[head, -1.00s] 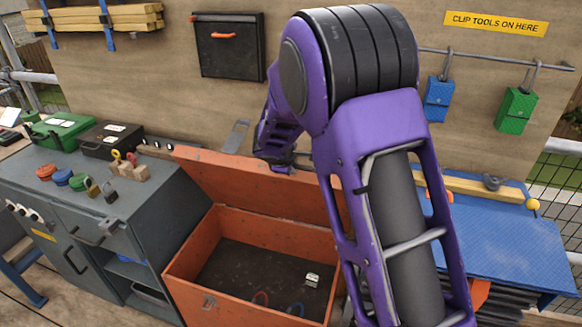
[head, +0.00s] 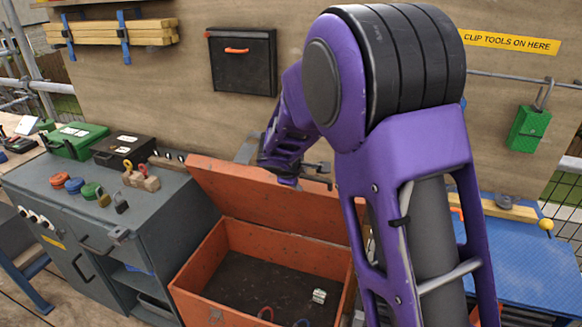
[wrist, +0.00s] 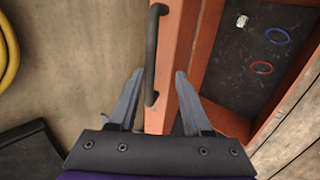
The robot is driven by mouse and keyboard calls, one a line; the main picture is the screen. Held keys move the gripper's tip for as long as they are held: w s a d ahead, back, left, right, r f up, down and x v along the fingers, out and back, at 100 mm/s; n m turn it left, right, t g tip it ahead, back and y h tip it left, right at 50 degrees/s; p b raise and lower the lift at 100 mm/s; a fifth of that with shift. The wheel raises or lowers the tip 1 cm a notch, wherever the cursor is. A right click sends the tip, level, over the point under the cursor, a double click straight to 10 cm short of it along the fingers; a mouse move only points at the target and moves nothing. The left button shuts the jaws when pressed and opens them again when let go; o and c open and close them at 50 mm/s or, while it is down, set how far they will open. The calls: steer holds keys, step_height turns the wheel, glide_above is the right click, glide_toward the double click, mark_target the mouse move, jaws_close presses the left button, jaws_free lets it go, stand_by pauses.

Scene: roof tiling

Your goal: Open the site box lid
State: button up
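The site box (head: 262,235) is an orange open-topped chest. Its lid (head: 255,195) stands raised at the back, tilted up from the box. My gripper (head: 318,172) is at the lid's upper edge, partly hidden by my arm. In the wrist view, the lid (wrist: 186,35) shows edge-on with a black bar handle (wrist: 152,50) on it. My gripper (wrist: 157,90) is open there, its fingers apart on either side of the handle's near end and the lid edge. I see gaps beside the handle.
Inside the box lie a red ring (wrist: 277,36), a blue ring (wrist: 256,67) and a small white item (head: 319,296). A grey cabinet (head: 165,235) stands close on the left, a blue-topped bench (head: 520,255) on the right. A plywood wall (head: 190,100) is close behind the lid.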

steer(key=v, duration=1.3)
steer(key=shift+s+r+p, duration=0.25)
steer(key=shift+s+p, duration=0.05)
steer(key=shift+p, duration=0.05)
steer(key=shift+a, duration=0.1)
